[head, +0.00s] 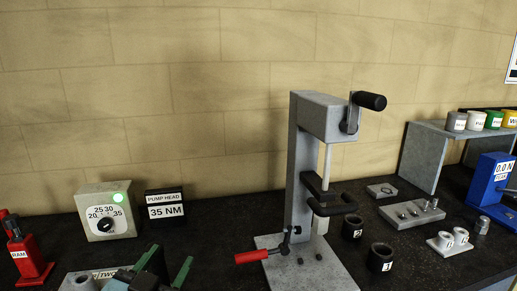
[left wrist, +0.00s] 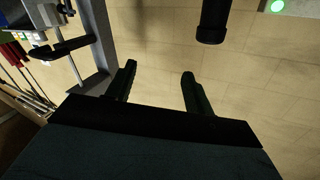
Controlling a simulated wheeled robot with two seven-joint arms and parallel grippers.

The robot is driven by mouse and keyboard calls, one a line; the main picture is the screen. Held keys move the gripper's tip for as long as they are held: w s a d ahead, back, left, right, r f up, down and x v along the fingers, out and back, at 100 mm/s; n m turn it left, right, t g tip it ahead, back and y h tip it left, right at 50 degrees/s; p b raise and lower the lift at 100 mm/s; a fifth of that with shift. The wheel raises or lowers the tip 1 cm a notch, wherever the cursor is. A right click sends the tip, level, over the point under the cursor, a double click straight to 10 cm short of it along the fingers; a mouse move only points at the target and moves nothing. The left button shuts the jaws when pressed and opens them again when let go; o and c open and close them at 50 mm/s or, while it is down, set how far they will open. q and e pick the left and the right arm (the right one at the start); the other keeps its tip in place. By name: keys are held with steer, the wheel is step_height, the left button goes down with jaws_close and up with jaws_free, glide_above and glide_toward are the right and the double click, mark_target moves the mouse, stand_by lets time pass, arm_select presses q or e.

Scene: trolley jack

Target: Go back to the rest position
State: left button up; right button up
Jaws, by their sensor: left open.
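My left gripper (head: 169,260) is at the bottom of the head view, low and left of the grey press stand. Its two dark green fingers stand apart with nothing between them. In the left wrist view the gripper (left wrist: 158,73) is also open and empty, with the tan brick wall behind it. My right gripper is in neither view.
A grey press stand (head: 299,165) with a black-handled crank (head: 369,101) and red-handled lever (head: 251,256) rises from the dark bench. A torque dial box (head: 104,212), red ram (head: 25,252), and black cups (head: 380,258) stand nearby. A blue tester (head: 487,180) is at right.

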arm_select(q)
steer(key=s+a+f+n+g+y, duration=0.1)
steer(key=s+a+f+g, duration=0.1)
steer(key=s+f+g, duration=0.45)
steer(key=s+a+f+n+g+y, duration=0.1)
steer(key=s+a+f+y, duration=0.15)
steer(key=f, duration=0.65)
steer(key=s+a+f+g, duration=0.1)
steer(key=s+f+g, duration=0.65)
steer(key=s, duration=0.65)
steer(key=s+d+f+b+x, duration=0.1)
steer(key=s+b+x, duration=0.15)
steer(key=x, duration=1.15)
steer(key=s+d+f+b+x, duration=0.1)
steer(key=s+x, duration=0.3)
steer(key=x, duration=0.9)
steer(key=s+a+f+g+b, duration=0.1)
steer(key=s+a+f+b, duration=0.2)
steer(key=s+f, duration=1.3)
step_height(320, 180, down, 2)
steer(key=shift+f+g+h, duration=0.1)
steer(key=shift+g+h, duration=0.2)
steer(key=shift+h, duration=0.05)
steer(key=shift+s+a, duration=0.1)
steer(key=shift+s, duration=0.05)
